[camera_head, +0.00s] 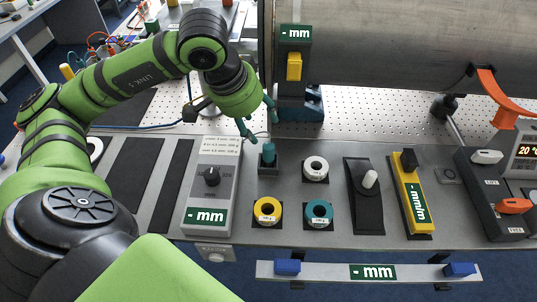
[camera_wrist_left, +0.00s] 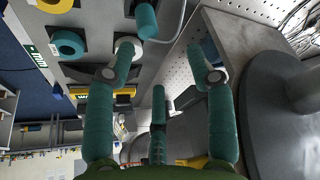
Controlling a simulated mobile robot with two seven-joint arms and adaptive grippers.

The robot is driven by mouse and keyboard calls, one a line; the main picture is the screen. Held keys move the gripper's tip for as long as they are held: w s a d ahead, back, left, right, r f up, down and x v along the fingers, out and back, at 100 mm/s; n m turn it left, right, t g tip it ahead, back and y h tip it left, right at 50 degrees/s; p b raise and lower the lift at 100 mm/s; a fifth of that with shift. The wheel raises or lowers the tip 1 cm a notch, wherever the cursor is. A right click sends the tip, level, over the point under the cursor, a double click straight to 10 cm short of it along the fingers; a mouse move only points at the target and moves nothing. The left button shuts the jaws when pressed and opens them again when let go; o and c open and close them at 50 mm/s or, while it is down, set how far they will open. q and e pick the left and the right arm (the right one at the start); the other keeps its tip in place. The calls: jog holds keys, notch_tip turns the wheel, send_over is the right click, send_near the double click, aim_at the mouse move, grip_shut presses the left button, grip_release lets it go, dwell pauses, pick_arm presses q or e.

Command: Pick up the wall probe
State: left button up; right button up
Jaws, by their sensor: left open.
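The wall probe looks to be the small teal cylinder (camera_head: 268,153) standing upright in a dark holder on the grey table, right of the meter box (camera_head: 213,185). A teal cylinder with a grey cable also shows at the top of the left wrist view (camera_wrist_left: 146,20). My left gripper (camera_head: 262,122) is open and empty, with its teal fingers apart just above and behind the probe. In the left wrist view the fingers of my left gripper (camera_wrist_left: 162,52) are spread, with the probe beyond their tips. My right gripper is not in view.
White (camera_head: 315,167), yellow (camera_head: 267,211) and teal (camera_head: 319,213) rings sit close to the probe. A black holster (camera_head: 364,200) and a yellow gauge (camera_head: 413,200) lie to the right. A large metal pipe (camera_head: 400,45) and a blue-based stand (camera_head: 298,105) are behind.

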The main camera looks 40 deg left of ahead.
aim_at(267, 145)
pick_arm(q)
jog(key=f, duration=0.1)
jog(key=b, duration=0.1)
jog(key=s+f, duration=0.1)
jog(key=shift+d+f, duration=0.3)
jog(key=shift+d, duration=0.1)
jog(key=shift+w+f, duration=0.25)
jog(key=shift+f, duration=0.05)
jog(key=x, duration=0.1)
jog(key=p+x, duration=0.1)
jog(key=x, duration=0.1)
jog(key=p+x, duration=0.1)
jog(key=x, duration=0.1)
jog(key=shift+w+d+f, duration=0.15)
jog(key=shift+d, duration=0.15)
jog(key=shift+w+f, duration=0.15)
jog(key=shift+f, duration=0.25)
grip_shut()
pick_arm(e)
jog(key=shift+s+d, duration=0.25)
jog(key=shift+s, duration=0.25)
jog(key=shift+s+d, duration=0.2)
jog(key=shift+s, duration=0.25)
